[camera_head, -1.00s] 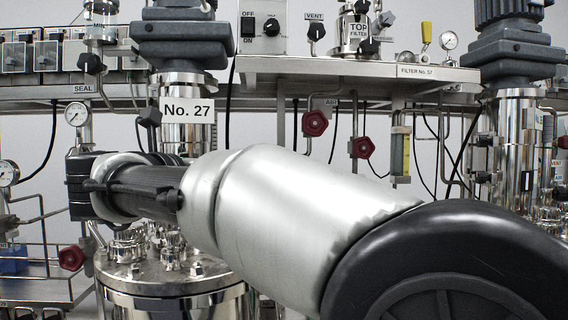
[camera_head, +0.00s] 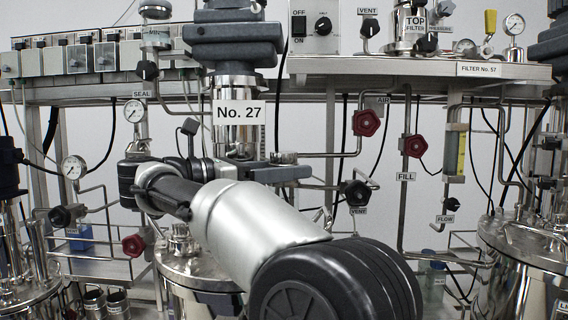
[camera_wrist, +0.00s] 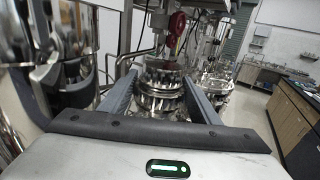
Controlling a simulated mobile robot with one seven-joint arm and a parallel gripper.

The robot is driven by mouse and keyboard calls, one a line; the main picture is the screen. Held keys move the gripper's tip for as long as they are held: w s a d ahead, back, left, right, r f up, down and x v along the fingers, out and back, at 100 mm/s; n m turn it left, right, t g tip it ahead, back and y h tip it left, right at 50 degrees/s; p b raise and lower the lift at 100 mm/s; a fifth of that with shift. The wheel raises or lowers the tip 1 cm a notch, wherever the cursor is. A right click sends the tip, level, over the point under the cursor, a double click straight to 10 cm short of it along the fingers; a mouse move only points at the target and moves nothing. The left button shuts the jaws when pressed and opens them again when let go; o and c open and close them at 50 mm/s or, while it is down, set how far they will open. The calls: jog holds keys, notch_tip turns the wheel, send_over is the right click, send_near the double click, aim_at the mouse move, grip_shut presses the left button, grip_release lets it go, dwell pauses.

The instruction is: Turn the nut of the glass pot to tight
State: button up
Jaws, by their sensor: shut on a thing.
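In the wrist view the two grey fingers of my gripper (camera_wrist: 160,78) reach forward on either side of a round, ribbed steel part, which I take for the nut (camera_wrist: 160,92) of the glass pot. The fingers are shut on it. In the head view my gripper (camera_head: 282,173) shows as a grey finger pointing right, below the No. 27 column. A small steel top (camera_head: 284,158) shows just behind that finger. The glass of the pot cannot be made out clearly, and my wrist and the finger hide much of the grip.
A steel vessel lid (camera_head: 205,270) lies below my arm. A red valve handle (camera_head: 367,122) and a black vent handle (camera_head: 355,192) are to the right. A large vessel (camera_head: 530,245) stands far right. The floor (camera_wrist: 232,125) is clear on the right in the wrist view.

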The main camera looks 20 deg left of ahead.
jog(key=shift+r, duration=0.1)
dwell(0.6)
jog(key=o, duration=1)
jog(key=shift+d, duration=0.1)
jog(key=shift+o, duration=0.2)
